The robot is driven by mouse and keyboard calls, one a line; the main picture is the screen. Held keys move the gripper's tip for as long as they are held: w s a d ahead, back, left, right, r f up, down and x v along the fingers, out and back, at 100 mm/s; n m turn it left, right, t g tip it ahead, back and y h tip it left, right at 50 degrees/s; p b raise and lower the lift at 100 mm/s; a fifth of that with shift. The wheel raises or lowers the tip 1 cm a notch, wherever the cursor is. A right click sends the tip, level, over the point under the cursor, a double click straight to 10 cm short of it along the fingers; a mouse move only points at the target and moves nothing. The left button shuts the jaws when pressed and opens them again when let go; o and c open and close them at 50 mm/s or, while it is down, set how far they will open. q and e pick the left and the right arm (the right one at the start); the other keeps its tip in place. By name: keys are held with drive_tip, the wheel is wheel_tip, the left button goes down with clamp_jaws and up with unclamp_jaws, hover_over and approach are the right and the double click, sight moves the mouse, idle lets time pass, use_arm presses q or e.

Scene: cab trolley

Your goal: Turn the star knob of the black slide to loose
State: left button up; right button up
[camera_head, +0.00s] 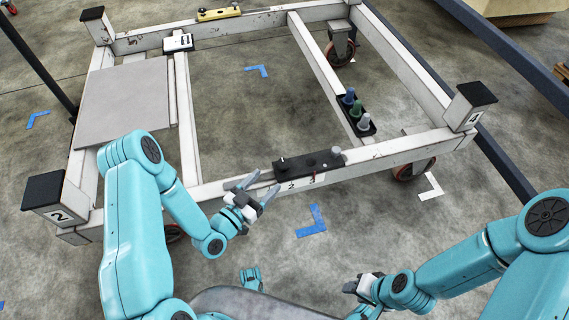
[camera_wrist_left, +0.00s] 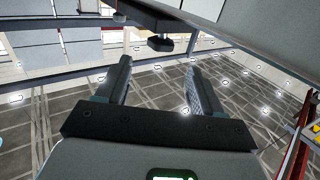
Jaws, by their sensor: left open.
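My left gripper (camera_head: 266,182) is open and empty, just in front of the trolley's front rail (camera_head: 225,186). Its fingers point toward the left end of a black plate (camera_head: 298,166) on that rail, near the labels 2 and 3. The left wrist view shows the two spread fingers (camera_wrist_left: 159,68). A small dark knob-like part (camera_wrist_left: 160,43) sits beyond and between their tips, apart from them; I cannot tell if it is the star knob. No slide can be made out clearly. My right gripper (camera_head: 365,286) is low in the head view; its jaw opening is unclear.
A black holder (camera_head: 370,129) with blue, green and grey pegs sits on the crossbar. A grey panel (camera_head: 122,100) covers the trolley's left side. Black-capped corner posts (camera_head: 45,192) stand up. A yellow level (camera_head: 219,13) lies on the back rail.

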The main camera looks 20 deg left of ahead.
sight(279, 168)
use_arm(q)
drive_tip(key=b+x, duration=0.1)
drive_tip(key=x, duration=0.8)
drive_tip(key=shift+w, duration=0.2)
drive_tip(key=c, duration=1)
